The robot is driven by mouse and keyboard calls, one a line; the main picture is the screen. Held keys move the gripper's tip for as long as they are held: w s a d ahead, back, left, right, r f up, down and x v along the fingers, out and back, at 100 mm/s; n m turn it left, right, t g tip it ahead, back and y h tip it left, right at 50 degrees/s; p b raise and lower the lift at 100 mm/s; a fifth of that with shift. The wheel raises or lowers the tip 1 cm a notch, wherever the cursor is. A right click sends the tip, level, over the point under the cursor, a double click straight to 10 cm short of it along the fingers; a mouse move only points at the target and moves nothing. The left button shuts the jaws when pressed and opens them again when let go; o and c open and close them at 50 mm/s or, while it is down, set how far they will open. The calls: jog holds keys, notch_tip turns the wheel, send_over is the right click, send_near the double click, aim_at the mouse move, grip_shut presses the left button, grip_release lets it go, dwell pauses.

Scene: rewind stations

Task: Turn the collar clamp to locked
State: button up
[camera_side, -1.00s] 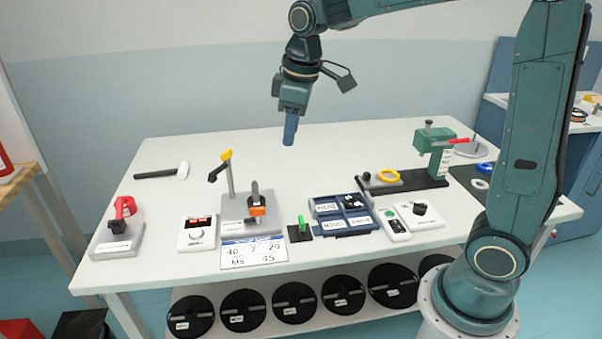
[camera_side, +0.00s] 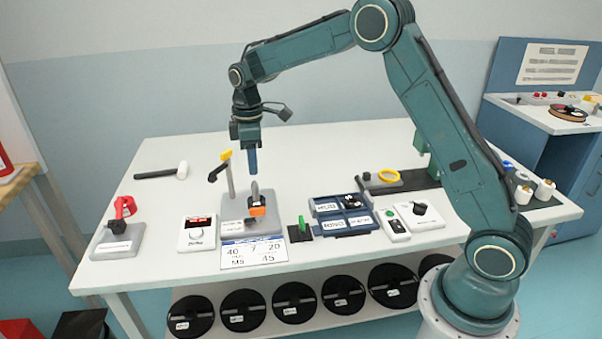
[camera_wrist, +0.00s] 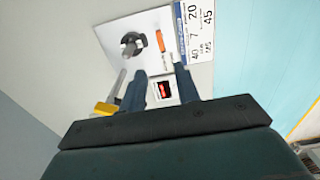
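The likely collar clamp station is a grey plate (camera_side: 277,218) at the table's left middle, with an upright spindle (camera_side: 255,188) and an orange part (camera_side: 257,211). In the wrist view a dark collar (camera_wrist: 131,40) sits around the spindle, with an orange bar (camera_wrist: 160,41) beside it. I cannot read whether the clamp is locked. My gripper (camera_side: 253,172) points down above the station, apart from it. In the wrist view its two fingers (camera_wrist: 160,82) are spread with nothing held between them.
A post with a yellow-topped arm (camera_side: 226,157) stands at the plate's back left, close to my gripper.

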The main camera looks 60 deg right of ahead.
aim_at(257, 208)
jog(key=shift+f, duration=0.1)
notch_tip(257, 208, down, 14)
jog(key=shift+r, duration=0.2)
dwell(0.6)
grip_shut()
